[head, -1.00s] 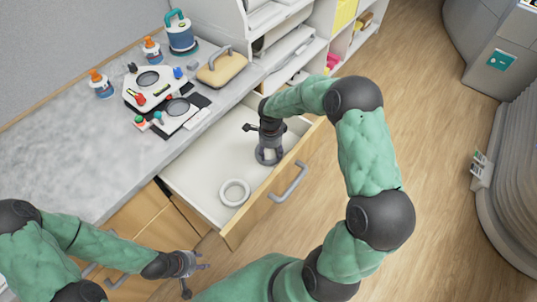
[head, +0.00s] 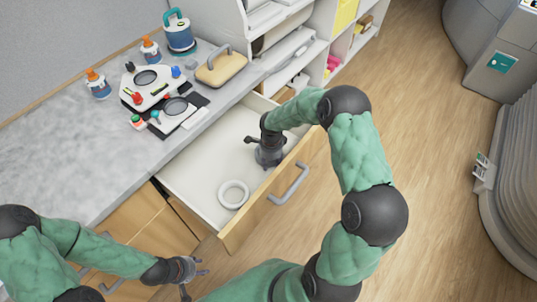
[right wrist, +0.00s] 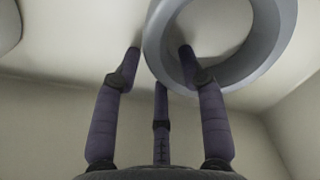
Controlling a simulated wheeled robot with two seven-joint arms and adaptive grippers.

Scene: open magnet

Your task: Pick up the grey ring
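A grey ring (right wrist: 248,72) lies on the drawer floor, large in the upper right of the right wrist view. My right gripper (head: 270,160) points down into the open drawer; its fingers also show in the right wrist view (right wrist: 160,60). They are spread apart, with the left fingertip outside the ring and the right one over its opening. Whether they touch it I cannot tell. In the head view this gripper hides the grey ring. A paler, whitish ring (head: 223,199) lies nearer the drawer's left end. My left gripper (head: 195,281) is open and empty, low outside the drawer.
The open drawer (head: 183,180) has a wooden front (head: 245,219) with a grey handle (head: 289,186). The grey counter (head: 70,160) holds a device (head: 148,90), bottles (head: 98,84), a blue-handled container (head: 180,35) and a tan handled block (head: 221,70). The drawer's left part is mostly clear.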

